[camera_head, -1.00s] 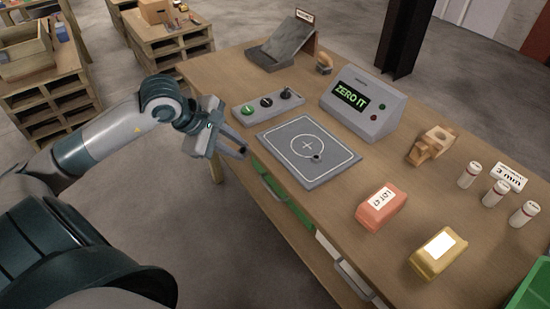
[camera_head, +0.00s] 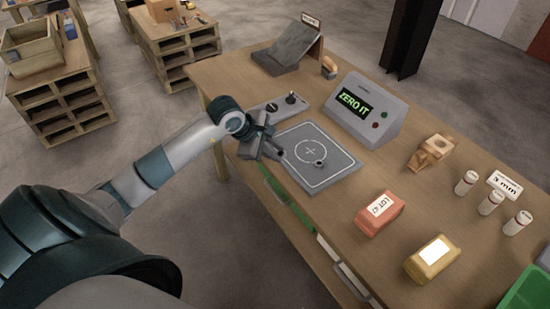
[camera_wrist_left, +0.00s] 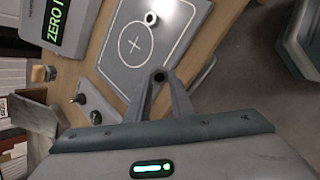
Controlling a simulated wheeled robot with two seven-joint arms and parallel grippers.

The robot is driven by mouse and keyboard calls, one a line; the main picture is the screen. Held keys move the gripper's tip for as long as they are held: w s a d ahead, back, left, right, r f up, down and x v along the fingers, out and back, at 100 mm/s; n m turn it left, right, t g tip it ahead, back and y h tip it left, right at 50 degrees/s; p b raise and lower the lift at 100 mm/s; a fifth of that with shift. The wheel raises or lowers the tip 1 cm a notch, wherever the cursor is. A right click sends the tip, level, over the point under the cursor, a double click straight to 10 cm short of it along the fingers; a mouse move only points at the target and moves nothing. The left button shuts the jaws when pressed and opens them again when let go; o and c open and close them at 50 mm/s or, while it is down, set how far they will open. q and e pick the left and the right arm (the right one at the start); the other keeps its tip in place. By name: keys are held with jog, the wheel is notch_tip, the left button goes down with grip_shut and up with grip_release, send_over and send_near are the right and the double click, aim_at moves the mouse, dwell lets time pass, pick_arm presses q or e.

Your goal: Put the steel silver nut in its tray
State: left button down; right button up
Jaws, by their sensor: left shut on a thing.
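My left gripper (camera_head: 279,155) is at the left edge of the grey plate (camera_head: 336,174) with the white circle and cross. In the left wrist view its fingers (camera_wrist_left: 160,79) are closed together on a small dark ring-like piece (camera_wrist_left: 160,76), which looks like a nut. Its metal colour is hard to tell. Another nut (camera_head: 320,164) lies on the plate near the circle's edge; it also shows in the left wrist view (camera_wrist_left: 151,18). A green tray (camera_head: 525,291) is at the lower right. Which tray belongs to the steel nut is not clear. My right gripper is out of view.
A display box (camera_head: 364,108) reads "ZERO IT". A button panel (camera_head: 286,103) is partly behind my arm. Red (camera_head: 380,213) and yellow (camera_head: 432,260) packs, a wooden block (camera_head: 430,152) and several small cylinders (camera_head: 491,198) occupy the right side. Green and white bins line the front edge.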

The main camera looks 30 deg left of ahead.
pick_arm(q)
jog(key=shift+f+p, duration=0.4)
jog(key=shift+f, duration=0.05)
notch_tip(320, 180, down, 3)
jog(key=shift+r+p, duration=0.15)
jog(key=shift+p, duration=0.5)
jog(key=shift+f, duration=0.2)
jog(key=shift+f, duration=0.15)
jog(key=shift+f+b, duration=0.15)
jog(key=shift+b, duration=0.3)
jog(key=shift+s+f+b, duration=0.2)
jog(key=shift+f+b, duration=0.1)
jog(key=shift+b, duration=0.1)
